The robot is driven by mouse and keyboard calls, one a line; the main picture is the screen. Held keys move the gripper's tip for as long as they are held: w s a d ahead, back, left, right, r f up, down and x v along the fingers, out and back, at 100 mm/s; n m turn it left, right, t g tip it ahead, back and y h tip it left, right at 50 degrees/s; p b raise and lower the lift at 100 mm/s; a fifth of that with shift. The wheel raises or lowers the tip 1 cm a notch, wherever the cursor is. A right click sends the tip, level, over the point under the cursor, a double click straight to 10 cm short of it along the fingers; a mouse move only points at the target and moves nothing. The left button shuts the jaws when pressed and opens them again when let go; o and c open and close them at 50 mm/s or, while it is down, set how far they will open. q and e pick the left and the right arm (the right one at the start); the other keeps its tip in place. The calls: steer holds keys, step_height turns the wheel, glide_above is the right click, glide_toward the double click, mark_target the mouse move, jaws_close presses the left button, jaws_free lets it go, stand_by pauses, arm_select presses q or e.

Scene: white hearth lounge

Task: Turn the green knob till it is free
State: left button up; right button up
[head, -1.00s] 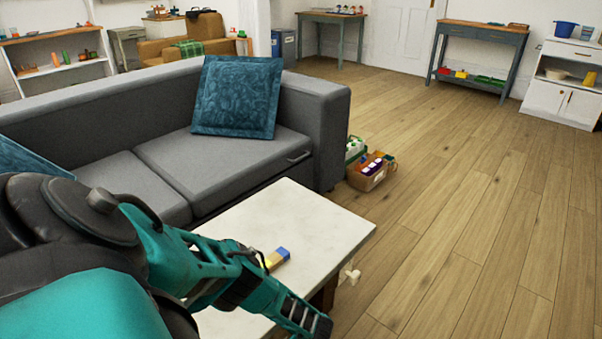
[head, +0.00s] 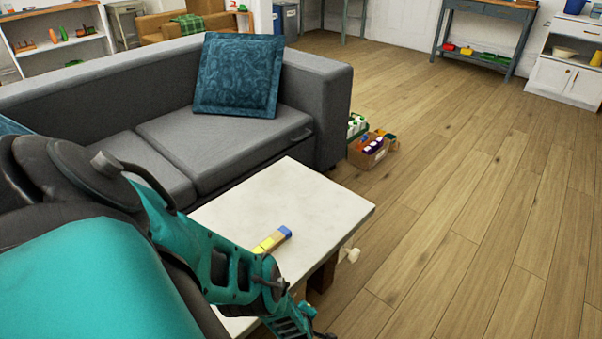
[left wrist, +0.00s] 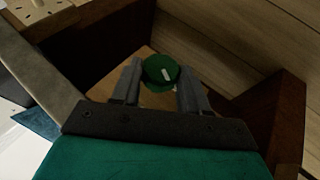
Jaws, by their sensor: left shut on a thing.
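The green knob (left wrist: 158,69) is round with a short white mark on its face. In the left wrist view it sits between the two grey fingers of my left gripper (left wrist: 161,76), which is shut on it. Brown wooden surfaces surround it. In the head view my left gripper (head: 296,327) is low at the front edge of the white-topped table (head: 310,202), and the knob is hidden there. My right gripper is out of view.
A yellow and blue block (head: 272,240) lies on the table near my left arm. A pale knob-like piece (head: 350,255) sticks out at the table's right side. A grey sofa (head: 215,135) stands behind, with a filled box (head: 368,157) beside it. The floor on the right is clear.

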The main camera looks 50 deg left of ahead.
arm_select(q)
steer(key=shift+s+a+f+t, duration=0.1)
steer(key=shift+s+a+t, duration=0.1)
steer(key=shift+s+t, duration=0.1)
steer(key=o, duration=1.1)
steer(key=shift+w+d, duration=0.1)
steer(key=shift+c, duration=0.2)
steer(key=shift+w, duration=0.1)
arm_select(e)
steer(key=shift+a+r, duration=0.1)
arm_select(q)
steer(key=shift+d, duration=0.1)
